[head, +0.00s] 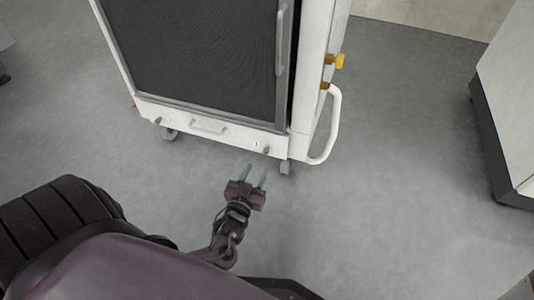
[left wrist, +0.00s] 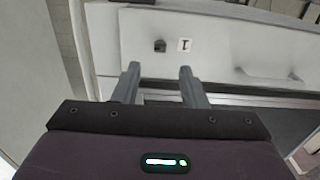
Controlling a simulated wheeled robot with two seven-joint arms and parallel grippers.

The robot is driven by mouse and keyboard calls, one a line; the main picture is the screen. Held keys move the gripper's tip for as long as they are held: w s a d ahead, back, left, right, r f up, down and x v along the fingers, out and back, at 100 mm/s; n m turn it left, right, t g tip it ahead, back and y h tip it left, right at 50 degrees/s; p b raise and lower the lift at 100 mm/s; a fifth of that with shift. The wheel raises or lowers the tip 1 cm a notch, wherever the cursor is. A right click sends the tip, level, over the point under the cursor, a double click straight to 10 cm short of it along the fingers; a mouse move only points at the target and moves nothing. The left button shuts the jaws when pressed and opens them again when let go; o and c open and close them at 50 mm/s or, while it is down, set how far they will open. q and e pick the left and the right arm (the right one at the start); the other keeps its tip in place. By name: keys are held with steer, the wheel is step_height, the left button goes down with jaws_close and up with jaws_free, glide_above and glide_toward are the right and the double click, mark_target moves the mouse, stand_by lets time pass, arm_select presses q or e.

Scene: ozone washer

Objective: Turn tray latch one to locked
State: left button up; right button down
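Tray latch one (head: 266,150) is a small dark knob at the right end of the white tray front (head: 230,137), low on the cabinet. In the left wrist view the latch (left wrist: 160,46) shows as a dark block beside a label marked 1 (left wrist: 184,45). My left gripper (head: 256,172) is open and empty, its two fingers parallel and pointing at the tray front. In the left wrist view the latch lies beyond the gap between the fingertips (left wrist: 159,70), apart from them. I cannot tell its lock setting. My right gripper is not in view.
A tray handle (head: 208,127) sits mid-front, with another dark latch (head: 158,121) at the left end. A white push handle (head: 328,130) and yellow knobs (head: 336,61) stick out at the cabinet's right. Casters stand below. A white unit (head: 510,90) stands far right; the floor between is clear.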

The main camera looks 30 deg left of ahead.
mark_target(265, 153)
arm_select(q)
steer(key=b+x, duration=0.3)
steer(key=x, duration=0.3)
steer(key=shift+w+f+b, duration=0.1)
steer(key=shift+w+b, duration=0.1)
steer(key=shift+b, duration=0.15)
steer(key=shift+x, duration=0.75)
jaws_close()
